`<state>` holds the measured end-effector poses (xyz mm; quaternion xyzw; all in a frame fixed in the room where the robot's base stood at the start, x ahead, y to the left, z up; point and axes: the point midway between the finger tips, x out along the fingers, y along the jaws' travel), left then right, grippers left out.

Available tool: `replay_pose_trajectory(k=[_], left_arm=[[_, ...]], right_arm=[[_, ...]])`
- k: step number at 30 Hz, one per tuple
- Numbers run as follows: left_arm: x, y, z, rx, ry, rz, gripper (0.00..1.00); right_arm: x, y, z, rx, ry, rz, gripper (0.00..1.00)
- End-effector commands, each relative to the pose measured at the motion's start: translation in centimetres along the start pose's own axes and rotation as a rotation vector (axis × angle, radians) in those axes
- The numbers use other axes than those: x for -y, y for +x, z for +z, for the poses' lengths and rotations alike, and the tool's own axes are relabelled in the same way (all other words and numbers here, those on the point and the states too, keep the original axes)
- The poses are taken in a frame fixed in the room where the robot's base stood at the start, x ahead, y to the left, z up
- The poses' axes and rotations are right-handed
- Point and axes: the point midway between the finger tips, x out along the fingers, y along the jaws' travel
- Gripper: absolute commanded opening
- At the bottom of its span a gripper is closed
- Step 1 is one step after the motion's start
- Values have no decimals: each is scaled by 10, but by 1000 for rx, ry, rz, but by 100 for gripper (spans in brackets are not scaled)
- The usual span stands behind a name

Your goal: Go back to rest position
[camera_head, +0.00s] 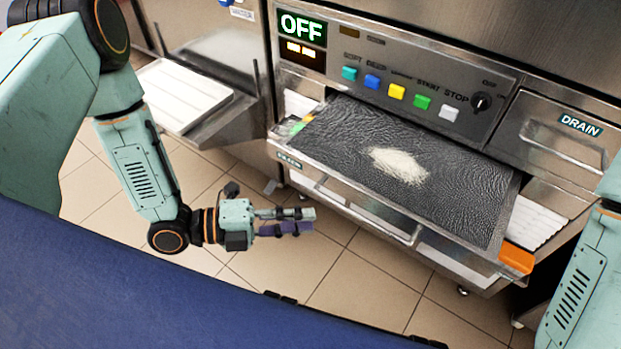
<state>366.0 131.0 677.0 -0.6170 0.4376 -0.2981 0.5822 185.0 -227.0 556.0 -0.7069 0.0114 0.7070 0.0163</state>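My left gripper (290,222) is in the middle of the head view, in front of and below the freezer's pulled-out drawer. Its two fingers point right and lie close together, with a narrow dark gap between them; I see nothing held in it. My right arm (583,275) shows at the right edge, and its gripper is out of view.
The batch freezer's control panel (400,82) shows OFF. A dark textured tray (340,140) with a pale powdery heap (398,165) sticks out below it. A drawer marked DRAIN (560,135) is on the right. A white tray (183,95) is at left. Tiled floor (340,285) lies below.

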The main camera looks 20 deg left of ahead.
Motion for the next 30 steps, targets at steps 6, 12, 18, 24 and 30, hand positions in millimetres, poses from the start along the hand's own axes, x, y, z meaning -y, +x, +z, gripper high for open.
replay_pose_trajectory(k=[6,12,18,24,30], left_arm=[[0,0,0,0,-12,0,21],[-16,-1,8,57,-279,65,21],[-59,-11,24,329,-831,191,21],[-107,-35,13,699,-1398,272,21],[-143,-80,-27,1177,-1872,272,21]], right_arm=[[0,0,0,0,0,0,40],[0,0,0,0,0,0,40],[0,0,0,0,0,0,40],[0,-3,0,0,0,0,40],[0,-6,0,0,0,0,40]])
